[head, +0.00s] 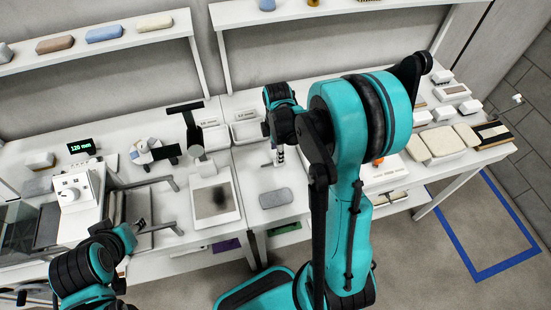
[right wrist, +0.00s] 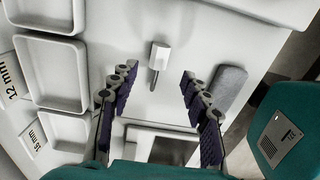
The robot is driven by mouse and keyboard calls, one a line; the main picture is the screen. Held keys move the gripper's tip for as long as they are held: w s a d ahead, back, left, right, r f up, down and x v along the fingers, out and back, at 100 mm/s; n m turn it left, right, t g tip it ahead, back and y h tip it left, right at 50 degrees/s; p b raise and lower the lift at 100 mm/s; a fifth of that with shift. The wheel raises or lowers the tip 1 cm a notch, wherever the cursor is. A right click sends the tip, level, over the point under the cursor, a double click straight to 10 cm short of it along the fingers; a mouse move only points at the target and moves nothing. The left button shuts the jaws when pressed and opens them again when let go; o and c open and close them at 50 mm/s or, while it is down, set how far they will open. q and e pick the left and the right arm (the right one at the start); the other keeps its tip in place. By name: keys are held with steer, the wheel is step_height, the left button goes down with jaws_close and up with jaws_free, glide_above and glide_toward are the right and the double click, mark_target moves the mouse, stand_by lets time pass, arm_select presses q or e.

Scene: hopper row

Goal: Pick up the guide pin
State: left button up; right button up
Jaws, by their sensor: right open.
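In the right wrist view, a small pin with a pale block-shaped head (right wrist: 160,55) and a thin grey shaft lies on the white bench top; I take it as the guide pin. My right gripper (right wrist: 157,88) is open, with one dark finger on each side of the pin's line and clear gaps to both. In the head view the right gripper (head: 277,156) hangs over the bench, and I cannot make out the pin there. My left gripper (head: 140,226) is at the lower left, too small to read its jaws.
A grey rounded block (right wrist: 229,87) lies right of the right gripper. Labelled white trays (right wrist: 62,72) stand to the left. A white-framed plate (head: 214,201) with a dark patch stands beside the grey block.

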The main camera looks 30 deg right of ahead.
mark_target(272, 164)
step_height(272, 164, down, 6)
steer(key=shift+w+d+r+b, duration=0.1)
steer(key=shift+d+b, duration=0.05)
steer(key=shift+b, duration=0.6)
jaws_close()
